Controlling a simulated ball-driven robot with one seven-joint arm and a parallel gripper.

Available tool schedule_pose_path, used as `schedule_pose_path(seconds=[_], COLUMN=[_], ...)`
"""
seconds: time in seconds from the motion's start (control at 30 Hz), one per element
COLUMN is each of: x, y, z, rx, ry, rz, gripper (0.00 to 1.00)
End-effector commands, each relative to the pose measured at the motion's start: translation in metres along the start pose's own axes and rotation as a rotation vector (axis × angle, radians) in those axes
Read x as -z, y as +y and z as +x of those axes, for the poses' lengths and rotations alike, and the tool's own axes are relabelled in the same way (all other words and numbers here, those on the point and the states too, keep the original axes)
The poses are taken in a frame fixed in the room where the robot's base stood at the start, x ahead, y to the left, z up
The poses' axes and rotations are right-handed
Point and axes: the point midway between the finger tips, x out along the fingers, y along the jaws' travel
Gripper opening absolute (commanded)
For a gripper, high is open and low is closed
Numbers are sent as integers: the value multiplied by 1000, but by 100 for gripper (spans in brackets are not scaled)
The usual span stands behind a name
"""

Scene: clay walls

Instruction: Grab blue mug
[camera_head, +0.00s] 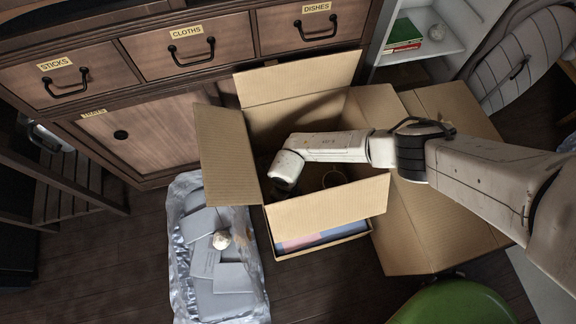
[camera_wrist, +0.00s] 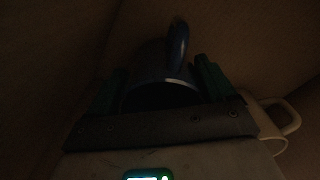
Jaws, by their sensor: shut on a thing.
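The blue mug (camera_wrist: 150,78) shows dark in the wrist view, with its handle (camera_wrist: 178,45) at the top. My gripper (camera_wrist: 160,88) has its green fingers on either side of the mug and is shut on it. In the head view my arm reaches down into the open cardboard box (camera_head: 325,210), and the mug and fingertips are hidden there. The wrist view is very dark, so I cannot tell whether the mug touches the box bottom.
A pale mug (camera_wrist: 285,118) is beside my gripper in the wrist view. Box flaps (camera_head: 228,155) stand open around my arm. A plastic-wrapped bundle (camera_head: 215,260) lies left of the box, drawers (camera_head: 188,48) behind, and a green seat (camera_head: 455,303) in front.

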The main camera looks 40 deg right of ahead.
Motion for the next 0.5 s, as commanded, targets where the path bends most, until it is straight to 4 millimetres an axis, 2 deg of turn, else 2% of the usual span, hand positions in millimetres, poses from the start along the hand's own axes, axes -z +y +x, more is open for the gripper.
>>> schedule_pose_path(seconds=[0.03,0.13,0.5], x=[0,0,0], y=[0,0,-1], z=[0,0,-7], rx=[1,0,1], ry=[0,0,-1], rz=[0,0,0], gripper=[49,41,41])
